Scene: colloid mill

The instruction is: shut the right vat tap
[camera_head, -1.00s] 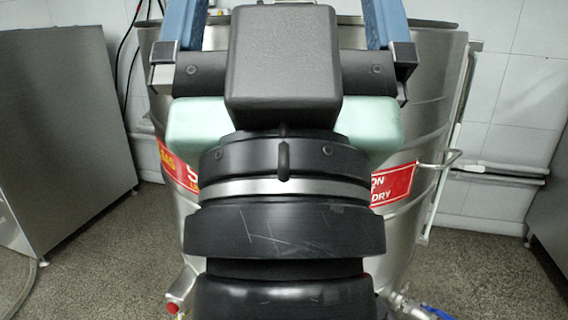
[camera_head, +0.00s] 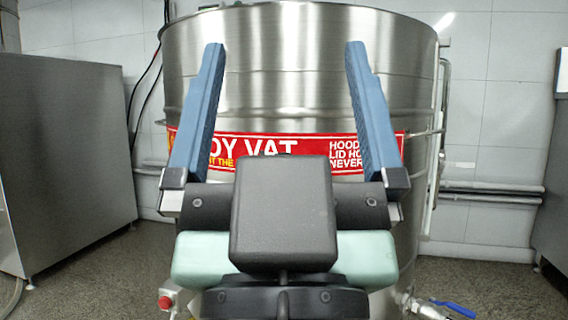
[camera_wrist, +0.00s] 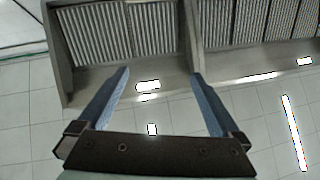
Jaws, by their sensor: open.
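A large steel vat (camera_head: 300,70) with a red and white label band stands in front of me in the head view. The right vat tap (camera_head: 452,308) sits low at the vat's right side, with a blue lever handle at the bottom edge of the picture. My gripper (camera_head: 284,50) is open and empty, its two blue fingers pointing up in front of the vat, well above and left of the tap. In the wrist view my gripper (camera_wrist: 160,75) also shows open, with nothing between the fingers and no tap in sight.
A red-knobbed fitting (camera_head: 166,301) sits low at the vat's left. A steel cabinet (camera_head: 60,150) stands at the left and another (camera_head: 558,200) at the right edge. Pipes (camera_head: 490,190) run along the tiled wall. The wrist view shows a slatted overhead hood (camera_wrist: 120,35). Floor shows right of the vat.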

